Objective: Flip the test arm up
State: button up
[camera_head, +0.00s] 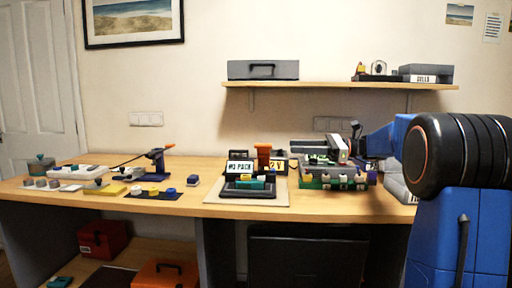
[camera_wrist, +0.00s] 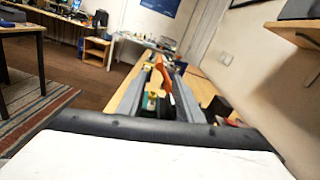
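An orange upright piece (camera_head: 264,155) stands on a dark fixture (camera_head: 249,187) in the middle of the bench. I cannot tell for sure which part is the test arm; this orange piece is one candidate. In the wrist view an orange piece (camera_wrist: 164,78) shows beyond and between my two grey fingers, seemingly this same one. My gripper (camera_wrist: 160,92) is open, with a clear gap between the fingers. In the head view my gripper (camera_head: 343,148) is above the green rack, right of the orange piece and apart from it.
A green rack (camera_head: 330,182) with several small parts stands below my gripper. Signs reading "NO PACK" (camera_head: 239,168) and "2 V" stand behind the fixture. Further left are a blue stand with an orange top (camera_head: 157,158), a white strip (camera_head: 78,172) and small parts. A shelf (camera_head: 340,86) hangs above.

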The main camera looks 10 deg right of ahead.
aim_at(254, 146)
jog(key=x, duration=1.5)
jog(key=shift+a, duration=0.25)
grip_shut()
